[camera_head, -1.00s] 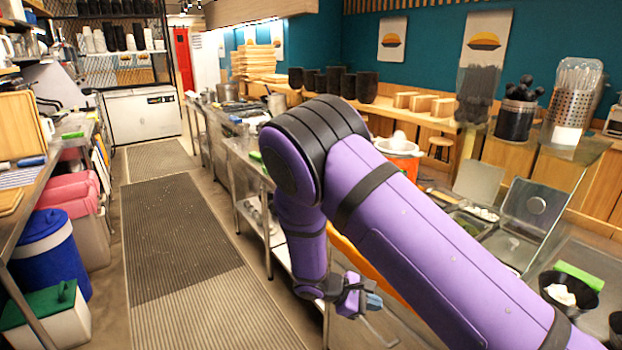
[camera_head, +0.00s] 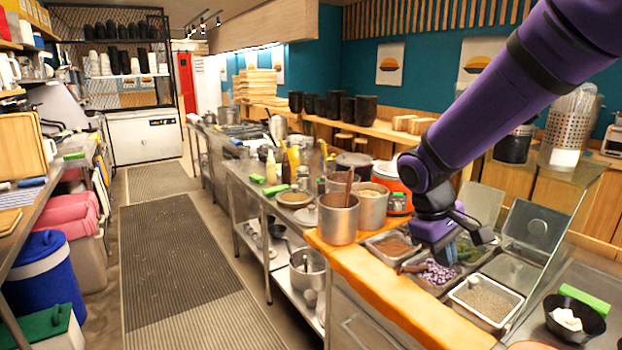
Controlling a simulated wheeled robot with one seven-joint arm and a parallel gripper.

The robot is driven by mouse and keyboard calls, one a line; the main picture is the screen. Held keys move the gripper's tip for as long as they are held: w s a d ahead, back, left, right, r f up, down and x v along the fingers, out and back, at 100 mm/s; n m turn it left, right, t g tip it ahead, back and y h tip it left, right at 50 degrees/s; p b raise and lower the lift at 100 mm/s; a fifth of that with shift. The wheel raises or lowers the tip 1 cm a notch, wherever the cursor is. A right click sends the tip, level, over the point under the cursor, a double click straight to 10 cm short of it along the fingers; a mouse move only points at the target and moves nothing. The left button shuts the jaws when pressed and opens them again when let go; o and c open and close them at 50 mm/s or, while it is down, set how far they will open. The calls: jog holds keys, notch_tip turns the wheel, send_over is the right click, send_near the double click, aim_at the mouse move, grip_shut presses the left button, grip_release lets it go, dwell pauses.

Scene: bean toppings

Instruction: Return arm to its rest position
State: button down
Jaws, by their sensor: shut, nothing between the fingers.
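My purple arm comes in from the upper right of the head view and reaches over the counter. My gripper (camera_head: 447,252) hangs at its end, pointing down over the topping trays. It is shut and holds nothing that I can see. Just below and left of it is a tray of purple beans (camera_head: 437,272) with a brown handle at its left. A tray of brown topping (camera_head: 393,244) lies to the left, and a tray of green topping (camera_head: 468,252) lies behind to the right. Whether the fingertips touch anything cannot be told.
A tray of grey grains (camera_head: 485,299) is nearer the front. Tall metal pots (camera_head: 338,219) stand left of the trays. An open clear lid (camera_head: 529,224) stands at the right. A black bowl (camera_head: 574,318) with white contents sits front right. The aisle mat (camera_head: 190,260) is clear.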

jog(key=s+d+r+m+t+y, duration=0.2)
jog(key=s+r+m+t, duration=0.1)
jog(key=s+r, duration=0.4)
jog(key=s+d+r+m+t+y, duration=0.1)
jog(key=s+r, duration=0.5)
jog(key=s, duration=0.6)
jog(key=d+m+t, duration=0.1)
jog(key=d+t, duration=0.1)
jog(key=shift+s+d+r+m+y, duration=0.25)
jog(key=shift+d+r+m+y, duration=0.1)
jog(key=shift+m+y, duration=0.05)
